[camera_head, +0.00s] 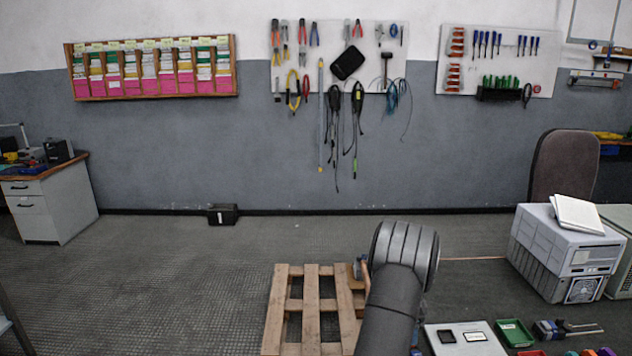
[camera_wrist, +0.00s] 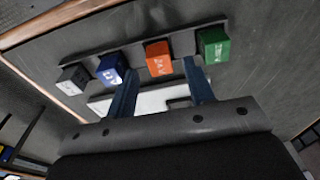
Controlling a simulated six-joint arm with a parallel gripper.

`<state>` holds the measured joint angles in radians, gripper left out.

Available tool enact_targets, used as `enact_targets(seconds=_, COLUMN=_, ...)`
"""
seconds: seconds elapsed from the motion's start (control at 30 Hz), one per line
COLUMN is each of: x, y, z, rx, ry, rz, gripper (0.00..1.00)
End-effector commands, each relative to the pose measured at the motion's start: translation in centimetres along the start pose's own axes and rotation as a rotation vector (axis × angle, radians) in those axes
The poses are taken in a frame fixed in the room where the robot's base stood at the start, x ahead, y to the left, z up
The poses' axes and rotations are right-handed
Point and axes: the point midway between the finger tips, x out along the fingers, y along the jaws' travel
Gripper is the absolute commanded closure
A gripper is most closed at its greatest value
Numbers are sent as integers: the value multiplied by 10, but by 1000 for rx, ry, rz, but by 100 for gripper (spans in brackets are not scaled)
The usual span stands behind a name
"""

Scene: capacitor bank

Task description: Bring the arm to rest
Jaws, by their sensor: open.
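My gripper (camera_wrist: 159,68) shows in the wrist view as two blue fingers, spread apart with nothing held between them. Past the fingertips is a row of small blocks: grey (camera_wrist: 72,78), blue (camera_wrist: 111,68), orange (camera_wrist: 158,57) and green (camera_wrist: 212,44). The fingers overlap the row in the picture; I cannot tell how far apart they are in depth. In the head view my arm (camera_head: 392,300) rises from the bottom edge, and its gripper end is hidden.
A pale plate (camera_wrist: 150,101) lies behind the fingers. In the head view, a white board (camera_head: 440,350), a green bin (camera_head: 514,333) and tools (camera_head: 560,329) are at the lower right. A wooden pallet (camera_head: 312,310) and a computer case (camera_head: 568,255) flank my arm.

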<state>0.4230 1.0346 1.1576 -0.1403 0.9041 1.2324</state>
Motion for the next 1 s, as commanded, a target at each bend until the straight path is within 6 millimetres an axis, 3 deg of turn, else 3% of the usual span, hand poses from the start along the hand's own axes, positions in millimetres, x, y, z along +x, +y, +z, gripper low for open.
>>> enact_targets(seconds=0.13, x=30, y=1, z=0, rx=0, ry=-1, rz=2, gripper=52)
enact_targets(seconds=0.3, x=6, y=0, z=-3, rx=0, ry=1, rz=-2, gripper=52)
enact_targets(seconds=0.5, x=-6, y=0, z=-4, rx=0, ry=0, rz=0, gripper=52)
enact_targets(seconds=0.87, x=-6, y=0, z=-4, rx=0, ry=0, rz=0, gripper=52)
enact_targets(seconds=1.0, x=4, y=0, z=-3, rx=0, ry=-1, rz=2, gripper=52)
